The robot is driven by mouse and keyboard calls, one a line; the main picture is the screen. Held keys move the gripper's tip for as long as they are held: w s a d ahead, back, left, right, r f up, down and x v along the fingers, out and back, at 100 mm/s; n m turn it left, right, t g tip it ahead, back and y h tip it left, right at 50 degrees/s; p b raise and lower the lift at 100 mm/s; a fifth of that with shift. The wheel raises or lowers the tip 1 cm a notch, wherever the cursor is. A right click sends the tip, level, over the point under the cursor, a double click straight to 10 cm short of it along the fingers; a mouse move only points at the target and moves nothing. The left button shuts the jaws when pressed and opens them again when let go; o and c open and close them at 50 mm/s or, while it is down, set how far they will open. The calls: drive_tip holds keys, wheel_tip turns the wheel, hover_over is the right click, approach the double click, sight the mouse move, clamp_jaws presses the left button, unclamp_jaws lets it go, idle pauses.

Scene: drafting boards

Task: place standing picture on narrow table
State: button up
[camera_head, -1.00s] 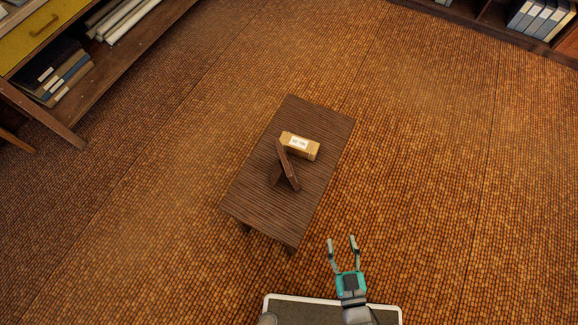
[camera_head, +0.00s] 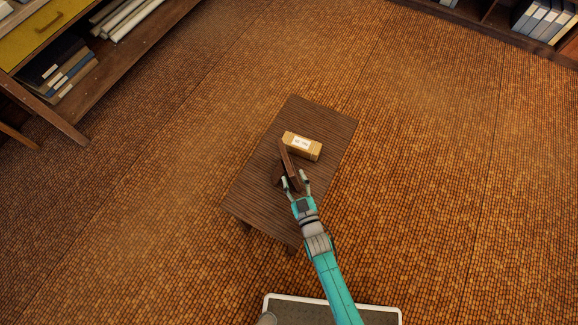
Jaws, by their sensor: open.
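The standing picture (camera_head: 288,158) is a dark brown frame with a back support, seen from above. It stands on the narrow table (camera_head: 325,128), a small dark wooden table with a ribbed top. My gripper (camera_head: 294,181) is open over the table, with its fingertips at the near end of the picture. The fingers partly hide the picture's lower part. I cannot tell whether they touch it.
A small tan box (camera_head: 302,146) with a white label lies on the table, close beside the picture at its upper right. A shelf unit (camera_head: 110,68) with rolls and binders stands at the upper left. Another shelf (camera_head: 510,32) is at the upper right. The carpet around the table is clear.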

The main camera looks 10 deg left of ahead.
sight(287, 161)
drive_tip(key=shift+x, duration=3.85)
drive_tip(key=shift+a+f, duration=0.1)
drive_tip(key=shift+f, duration=0.05)
clamp_jaws()
